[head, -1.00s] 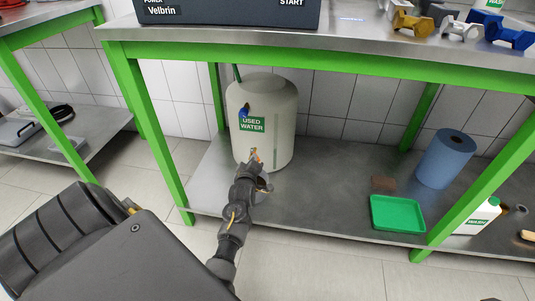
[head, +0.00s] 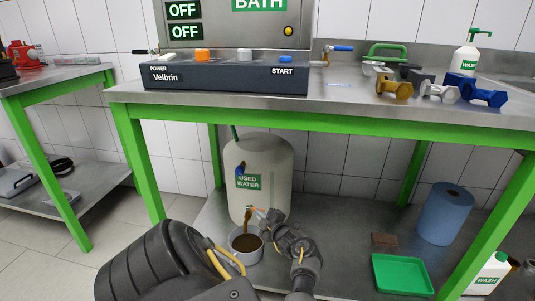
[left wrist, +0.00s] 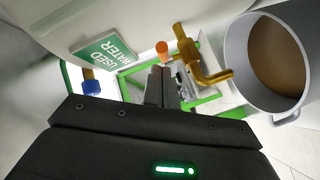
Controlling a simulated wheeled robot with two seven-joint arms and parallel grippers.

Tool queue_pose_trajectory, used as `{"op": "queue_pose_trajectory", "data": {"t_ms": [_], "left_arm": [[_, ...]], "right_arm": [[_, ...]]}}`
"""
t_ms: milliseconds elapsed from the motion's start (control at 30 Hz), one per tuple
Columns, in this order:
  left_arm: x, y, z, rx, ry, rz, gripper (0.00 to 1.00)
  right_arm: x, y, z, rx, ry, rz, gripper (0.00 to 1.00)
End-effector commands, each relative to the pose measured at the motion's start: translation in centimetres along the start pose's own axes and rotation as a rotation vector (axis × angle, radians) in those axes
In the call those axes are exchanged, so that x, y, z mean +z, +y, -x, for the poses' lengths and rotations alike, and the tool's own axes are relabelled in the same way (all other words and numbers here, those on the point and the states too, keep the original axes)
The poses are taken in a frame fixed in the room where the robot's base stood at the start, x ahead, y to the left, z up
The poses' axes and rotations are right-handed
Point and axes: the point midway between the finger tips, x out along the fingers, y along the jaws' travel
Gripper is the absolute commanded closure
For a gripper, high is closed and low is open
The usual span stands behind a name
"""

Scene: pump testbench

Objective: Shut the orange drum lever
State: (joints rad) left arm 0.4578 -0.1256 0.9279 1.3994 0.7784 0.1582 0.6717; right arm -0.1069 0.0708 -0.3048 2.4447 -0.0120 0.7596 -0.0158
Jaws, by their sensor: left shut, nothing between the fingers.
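The cream drum (head: 275,165) labelled USED WATER stands on the lower shelf. Its brass tap (left wrist: 205,72) is low on the front, with the orange lever (left wrist: 162,48) beside it in the left wrist view. A grey pot (head: 233,248) holding brown liquid stands below the tap. My right gripper is out of view.
The table's front beam (head: 330,118) runs above the drum. A blue roll (head: 445,215), a green tray (head: 402,274) and a brown block (head: 385,240) are on the shelf at right. A blue valve (head: 239,170) sticks out of the drum.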

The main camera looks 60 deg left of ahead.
Motion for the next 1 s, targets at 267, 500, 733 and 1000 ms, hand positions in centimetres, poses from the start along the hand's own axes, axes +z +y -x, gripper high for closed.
{"op": "queue_pose_trajectory", "data": {"t_ms": [267,500,733,1000], "left_arm": [[-0.1,0.1,2.9,-0.002,-0.004,-0.001,1.0],[-0.2,-0.2,6.2,-0.005,0.002,-0.002,1.0],[-0.1,-0.5,8.0,-0.006,-0.001,-0.004,1.0],[-0.1,-0.7,8.1,-0.007,-0.001,-0.007,1.0]], "right_arm": [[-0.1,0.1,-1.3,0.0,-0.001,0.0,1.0],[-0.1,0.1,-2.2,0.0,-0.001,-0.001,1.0],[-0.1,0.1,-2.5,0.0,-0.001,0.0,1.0],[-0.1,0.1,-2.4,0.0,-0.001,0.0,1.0]]}}
